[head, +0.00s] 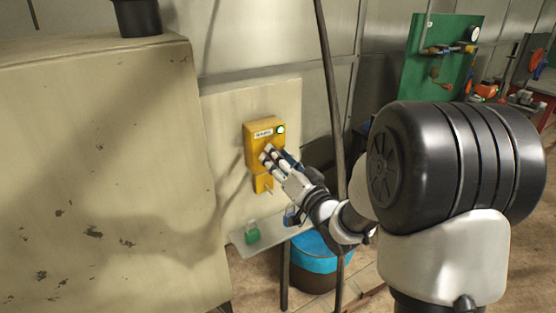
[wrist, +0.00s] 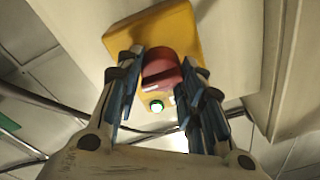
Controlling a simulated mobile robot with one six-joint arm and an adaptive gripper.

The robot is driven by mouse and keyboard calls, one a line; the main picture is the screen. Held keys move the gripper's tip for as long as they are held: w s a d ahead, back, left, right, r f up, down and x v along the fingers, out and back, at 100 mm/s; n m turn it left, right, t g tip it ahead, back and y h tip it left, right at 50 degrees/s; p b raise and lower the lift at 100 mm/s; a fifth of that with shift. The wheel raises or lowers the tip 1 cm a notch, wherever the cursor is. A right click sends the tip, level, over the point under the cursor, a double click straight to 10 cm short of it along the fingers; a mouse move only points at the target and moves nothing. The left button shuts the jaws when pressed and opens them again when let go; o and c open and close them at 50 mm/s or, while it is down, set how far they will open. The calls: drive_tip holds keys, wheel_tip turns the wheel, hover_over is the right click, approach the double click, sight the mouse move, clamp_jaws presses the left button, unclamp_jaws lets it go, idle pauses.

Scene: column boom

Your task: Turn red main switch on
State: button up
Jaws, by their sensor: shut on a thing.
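The yellow switch box (head: 262,133) is fixed to a pale panel on the wall, with a label and a lit green lamp (head: 281,129) on its front. In the wrist view the box (wrist: 185,35) carries a red rotary switch (wrist: 160,68), and the green lamp (wrist: 157,106) glows beside it. My gripper (head: 268,158) is at the front of the box. In the wrist view my gripper (wrist: 165,82) has its blue-padded fingers on both sides of the red switch, shut on it. The fingers hide the switch in the head view.
A large beige cabinet (head: 100,180) fills the left. A green panel (head: 440,58) stands at the back right.

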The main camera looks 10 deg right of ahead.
drive_tip(key=o, duration=1.1)
drive_tip(key=shift+c, duration=0.2)
drive_tip(key=v, duration=0.7)
drive_tip(key=shift+s, duration=0.25)
